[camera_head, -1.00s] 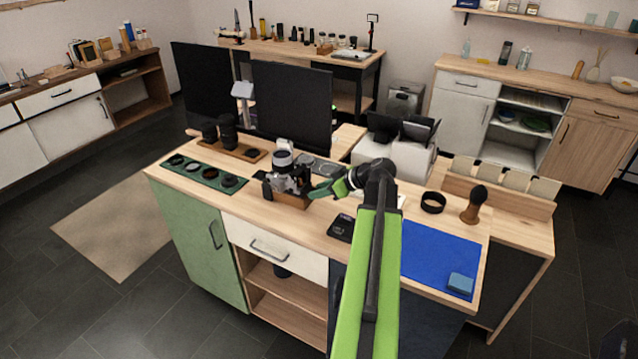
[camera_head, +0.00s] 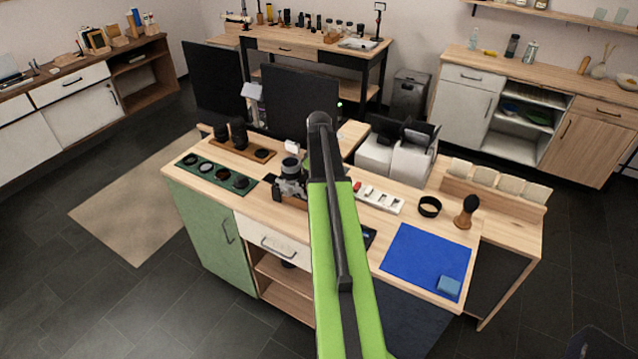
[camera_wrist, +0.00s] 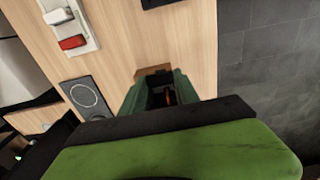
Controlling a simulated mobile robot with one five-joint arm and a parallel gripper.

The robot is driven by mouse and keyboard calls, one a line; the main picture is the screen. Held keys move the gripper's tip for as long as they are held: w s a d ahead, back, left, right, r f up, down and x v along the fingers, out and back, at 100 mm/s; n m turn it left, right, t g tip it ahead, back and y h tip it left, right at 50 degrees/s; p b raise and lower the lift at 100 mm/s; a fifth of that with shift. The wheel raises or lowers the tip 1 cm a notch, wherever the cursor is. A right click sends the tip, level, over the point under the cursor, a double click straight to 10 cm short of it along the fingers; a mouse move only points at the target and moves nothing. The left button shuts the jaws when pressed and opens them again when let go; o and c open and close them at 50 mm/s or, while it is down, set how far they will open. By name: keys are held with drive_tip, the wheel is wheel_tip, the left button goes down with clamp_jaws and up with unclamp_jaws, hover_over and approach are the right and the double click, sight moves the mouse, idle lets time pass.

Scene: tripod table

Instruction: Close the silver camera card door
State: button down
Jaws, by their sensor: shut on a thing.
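The silver camera (camera_head: 289,187) stands on a low wooden stand on the workbench in the head view, partly covered by my arm. Its card door is hidden there, so I cannot tell its angle. My gripper is hidden behind my arm in the head view. In the wrist view its green fingers (camera_wrist: 160,92) are close together on a dark part, apparently of the camera, with a small orange-red spot between them. The edge of the wooden stand (camera_wrist: 153,72) shows just beyond the fingertips. I cannot make out which part of the camera is held.
A white strip with a red piece (camera_head: 379,197) lies right of my arm; it also shows in the wrist view (camera_wrist: 68,25). A green lens tray (camera_head: 216,175) is left of the camera. A black ring (camera_head: 429,206), brush (camera_head: 466,211) and blue mat (camera_head: 427,261) lie to the right.

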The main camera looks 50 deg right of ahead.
drive_tip(key=shift+w+a+r+g+h, duration=0.15)
drive_tip(key=shift+w+g, duration=0.1)
drive_tip(key=shift+g, duration=0.3)
drive_tip(key=shift+w+d+r+g+h, duration=0.15)
drive_tip(key=shift+w+g, duration=0.1)
drive_tip(key=shift+g, duration=0.3)
drive_tip(key=shift+a+f, duration=0.1)
drive_tip(key=c, duration=0.9)
unclamp_jaws()
drive_tip(key=shift+c, duration=0.2)
drive_tip(key=w+r+p, duration=0.3)
drive_tip(key=r+p, duration=1.4)
drive_tip(key=shift+a, duration=0.35)
drive_tip(key=shift+r, duration=0.1)
